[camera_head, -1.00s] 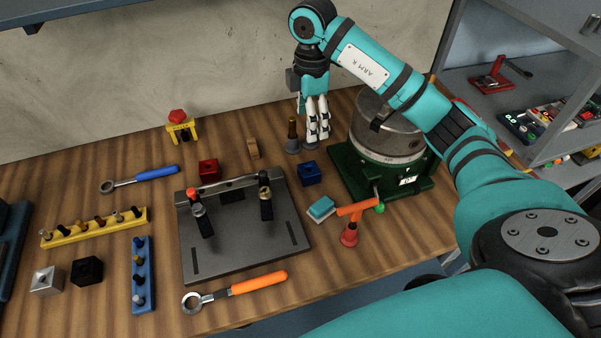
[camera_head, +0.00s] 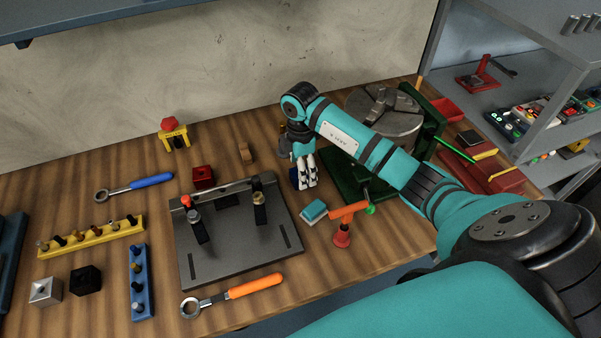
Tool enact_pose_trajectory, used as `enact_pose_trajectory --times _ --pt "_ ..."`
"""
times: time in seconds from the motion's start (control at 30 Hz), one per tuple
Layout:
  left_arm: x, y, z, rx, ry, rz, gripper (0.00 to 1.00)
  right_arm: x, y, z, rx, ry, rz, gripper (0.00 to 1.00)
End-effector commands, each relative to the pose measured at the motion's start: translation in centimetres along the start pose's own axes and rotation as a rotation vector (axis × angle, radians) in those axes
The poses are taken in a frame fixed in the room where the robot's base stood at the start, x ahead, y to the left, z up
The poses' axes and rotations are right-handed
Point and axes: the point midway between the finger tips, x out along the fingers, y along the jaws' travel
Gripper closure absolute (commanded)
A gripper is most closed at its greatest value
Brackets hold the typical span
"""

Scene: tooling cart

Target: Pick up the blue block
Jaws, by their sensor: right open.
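The blue block (camera_head: 294,179) sits on the wooden bench, right of the grey fixture plate. It is dark blue and mostly hidden behind my right gripper's fingers; only a sliver shows at their left. My right gripper (camera_head: 307,183) points down at the block with its white fingers low over the bench. It is open. I cannot tell whether the fingers are around the block or just in front of it. My left gripper is not in view.
The fixture plate (camera_head: 240,240) with two clamps lies left of the gripper. A green-based chuck (camera_head: 385,117) stands close on the right, partly behind my arm. A teal-topped sponge (camera_head: 314,209) and a red-orange tool (camera_head: 343,232) lie in front. A red block (camera_head: 203,176) is further left.

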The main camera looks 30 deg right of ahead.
Motion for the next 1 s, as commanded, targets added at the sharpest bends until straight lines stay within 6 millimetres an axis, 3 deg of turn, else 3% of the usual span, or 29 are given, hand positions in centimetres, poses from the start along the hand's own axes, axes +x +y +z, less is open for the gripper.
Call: enact_pose_trajectory --times 0.17,0.4,0.93,1.0 --pt "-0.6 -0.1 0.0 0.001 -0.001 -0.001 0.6 1.8 0.0 0.0 0.0 0.001 -0.001 0.25" --pt "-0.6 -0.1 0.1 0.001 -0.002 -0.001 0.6 2.0 0.0 0.0 -0.001 0.001 0.001 0.25" --pt "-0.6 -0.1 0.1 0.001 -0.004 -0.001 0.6 1.9 0.0 0.0 -0.001 0.001 0.001 0.94" --pt "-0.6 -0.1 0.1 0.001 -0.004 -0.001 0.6 1.9 0.1 0.0 -0.001 0.001 0.003 0.95"
